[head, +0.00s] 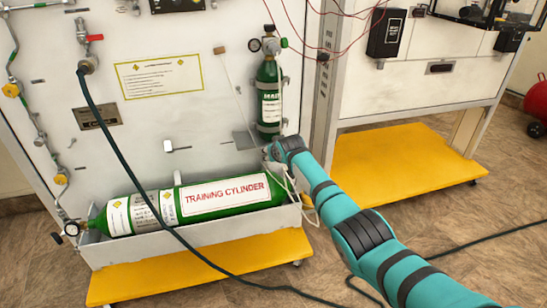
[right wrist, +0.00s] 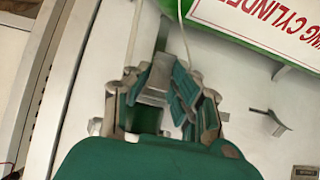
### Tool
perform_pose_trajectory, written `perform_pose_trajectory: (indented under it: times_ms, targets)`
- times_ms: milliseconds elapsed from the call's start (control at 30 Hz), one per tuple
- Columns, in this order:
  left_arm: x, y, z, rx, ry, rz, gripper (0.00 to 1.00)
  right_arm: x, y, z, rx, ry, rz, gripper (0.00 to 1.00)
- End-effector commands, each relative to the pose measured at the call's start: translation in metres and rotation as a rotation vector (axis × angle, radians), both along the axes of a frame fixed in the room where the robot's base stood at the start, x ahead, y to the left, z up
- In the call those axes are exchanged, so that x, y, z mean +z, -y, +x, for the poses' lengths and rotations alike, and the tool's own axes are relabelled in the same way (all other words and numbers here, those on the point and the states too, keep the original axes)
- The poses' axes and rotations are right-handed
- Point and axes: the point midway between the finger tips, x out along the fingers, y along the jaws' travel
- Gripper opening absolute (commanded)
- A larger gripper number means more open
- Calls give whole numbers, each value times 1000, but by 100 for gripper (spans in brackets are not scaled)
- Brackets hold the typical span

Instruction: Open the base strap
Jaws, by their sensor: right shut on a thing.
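A small green cylinder (head: 268,95) stands upright against the white panel in the head view. A silver-grey strap (head: 270,127) crosses its base. My right gripper (head: 272,152) is just below that base, its fingers small and partly hidden by my wrist. In the right wrist view my right gripper (right wrist: 160,92) is closed around a grey metal piece (right wrist: 155,80); I cannot tell whether this is part of the strap. A grey plate (head: 243,139) shows left of the cylinder's base. My left gripper is not in view.
A large green training cylinder (head: 225,195) lies in a white trough (head: 190,238) below and left. A thin pale cord (head: 232,85) with a tag runs down near my gripper. A dark hose (head: 130,175) crosses the panel. Yellow base shelves (head: 405,160) stand low.

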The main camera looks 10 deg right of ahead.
Motion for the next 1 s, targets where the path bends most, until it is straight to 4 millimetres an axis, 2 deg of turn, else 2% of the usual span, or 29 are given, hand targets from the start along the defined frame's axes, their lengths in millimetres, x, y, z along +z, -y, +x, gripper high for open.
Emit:
perform_pose_trajectory:
  times_ms: [367,400,533,1000]
  targets:
    - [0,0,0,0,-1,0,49,3,0,2,1,9,-1,0]
    - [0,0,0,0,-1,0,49,3,0,2,1,9,0,27]
    - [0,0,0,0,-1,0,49,2,0,1,1,6,-1,44]
    - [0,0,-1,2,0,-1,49,5,1,-5,0,3,0,44]
